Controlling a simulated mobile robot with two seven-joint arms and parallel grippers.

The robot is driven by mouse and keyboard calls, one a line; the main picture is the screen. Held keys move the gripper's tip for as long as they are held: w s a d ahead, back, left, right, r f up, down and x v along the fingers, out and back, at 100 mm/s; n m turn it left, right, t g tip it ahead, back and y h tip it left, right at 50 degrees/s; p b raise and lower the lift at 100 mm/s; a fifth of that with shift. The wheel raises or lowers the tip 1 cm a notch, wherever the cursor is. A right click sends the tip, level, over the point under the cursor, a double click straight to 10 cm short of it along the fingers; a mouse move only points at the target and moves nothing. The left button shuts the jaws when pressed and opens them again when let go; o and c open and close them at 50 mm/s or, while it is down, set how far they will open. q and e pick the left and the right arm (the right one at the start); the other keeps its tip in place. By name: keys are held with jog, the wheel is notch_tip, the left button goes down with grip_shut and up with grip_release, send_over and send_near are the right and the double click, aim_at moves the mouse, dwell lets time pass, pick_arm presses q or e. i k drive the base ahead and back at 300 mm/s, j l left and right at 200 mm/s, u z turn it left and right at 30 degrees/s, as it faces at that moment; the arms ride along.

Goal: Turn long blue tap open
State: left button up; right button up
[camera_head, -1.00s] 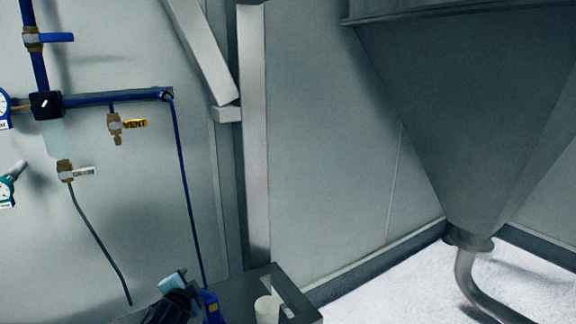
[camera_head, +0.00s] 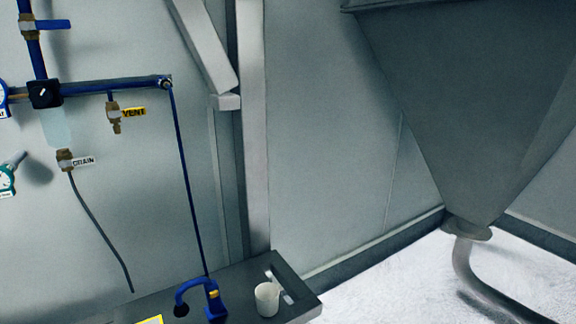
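The blue tap (camera_head: 52,26) is at the top left of the head view. Nothing touches the lever. Neither of my grippers shows in the head view.
Below the tap are a black block (camera_head: 45,94), a brass VENT valve (camera_head: 115,112) and a DRAIN valve (camera_head: 66,160). A dark bench (camera_head: 240,280) holds a blue fitting (camera_head: 212,296) and a white cup (camera_head: 267,299). A large hopper (camera_head: 470,110) hangs at right.

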aim_at(59, 24)
jog(key=i+j+u, duration=0.3)
jog(key=u, duration=0.2)
jog(key=i+j+u, duration=0.1)
jog(key=i+u, duration=0.35)
jog(key=i, duration=0.05)
